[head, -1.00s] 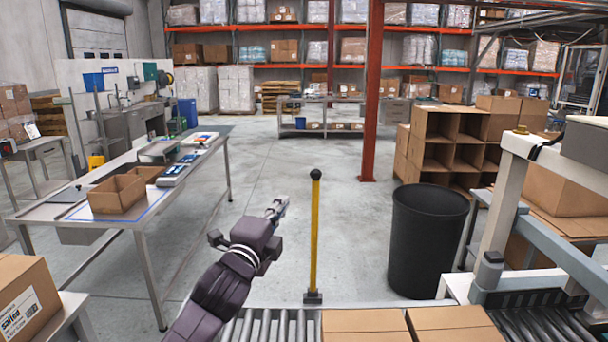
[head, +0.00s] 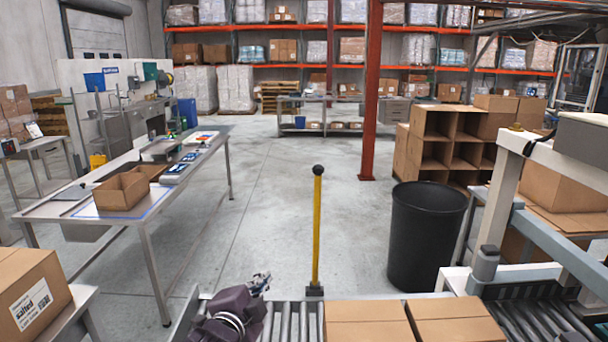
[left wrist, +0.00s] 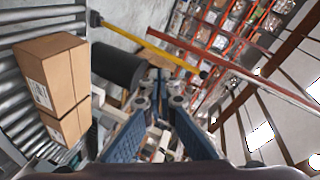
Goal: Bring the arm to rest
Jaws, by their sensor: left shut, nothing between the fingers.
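My left arm comes in at the bottom of the head view, and its gripper (head: 259,284) is low over the roller conveyor (head: 290,318), left of the yellow post. The gripper is shut and empty. In the left wrist view its fingers (left wrist: 158,120) reach up from the lower edge, with nothing held between them. My right gripper is in neither view.
Two cardboard boxes (head: 368,320) sit on the conveyor to the right of my left gripper. The yellow post (head: 317,230) stands just beyond it. A black bin (head: 426,237) stands at the right. A steel table (head: 148,222) with an open carton is at the left. Floor between is clear.

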